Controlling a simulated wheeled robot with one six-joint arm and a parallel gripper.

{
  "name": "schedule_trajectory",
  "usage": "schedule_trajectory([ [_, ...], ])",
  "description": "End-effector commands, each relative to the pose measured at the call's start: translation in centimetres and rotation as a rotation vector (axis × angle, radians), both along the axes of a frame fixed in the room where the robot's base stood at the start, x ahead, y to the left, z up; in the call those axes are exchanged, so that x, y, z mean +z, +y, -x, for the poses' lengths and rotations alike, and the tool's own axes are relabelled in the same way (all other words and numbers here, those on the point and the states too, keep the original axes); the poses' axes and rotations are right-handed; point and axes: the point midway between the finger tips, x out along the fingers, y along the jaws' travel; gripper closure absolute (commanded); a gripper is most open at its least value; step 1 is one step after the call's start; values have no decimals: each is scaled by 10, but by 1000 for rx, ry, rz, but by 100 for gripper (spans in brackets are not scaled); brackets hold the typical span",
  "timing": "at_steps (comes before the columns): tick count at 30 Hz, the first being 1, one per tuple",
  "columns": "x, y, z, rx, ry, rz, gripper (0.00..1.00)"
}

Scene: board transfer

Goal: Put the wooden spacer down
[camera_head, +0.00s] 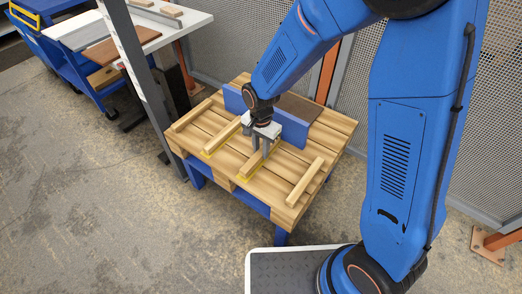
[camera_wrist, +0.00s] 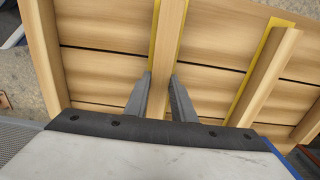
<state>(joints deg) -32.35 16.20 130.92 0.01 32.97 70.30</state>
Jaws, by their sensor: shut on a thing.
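A wooden spacer (camera_head: 251,165) is between the fingers of my gripper (camera_head: 261,149), over the slatted wooden pallet top (camera_head: 228,165). In the wrist view, the two grey fingers of my gripper (camera_wrist: 163,83) close on both sides of the spacer (camera_wrist: 168,40). It lies along a yellow strip (camera_wrist: 154,35) that shows at its left edge. I cannot tell whether its underside touches the slats. Its far part is hidden behind my gripper in the head view.
Other spacers lie on the pallet: one at the left (camera_head: 192,115), one left of centre (camera_head: 222,137) with a yellow strip, and one at the right (camera_head: 305,182). A blue upright plate (camera_head: 292,128) and a brown board (camera_head: 300,107) are behind. A grey post stands at left.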

Motion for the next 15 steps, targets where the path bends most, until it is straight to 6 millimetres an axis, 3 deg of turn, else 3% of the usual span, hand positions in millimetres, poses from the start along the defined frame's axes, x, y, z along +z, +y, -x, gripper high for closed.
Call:
schedule_trajectory([
  [13, -9, 0, 0, 0, -1, -1, 100],
  [14, -9, 0, 0, 0, -1, -1, 70],
  [15, -9, 0, 0, 0, -1, -1, 60],
])
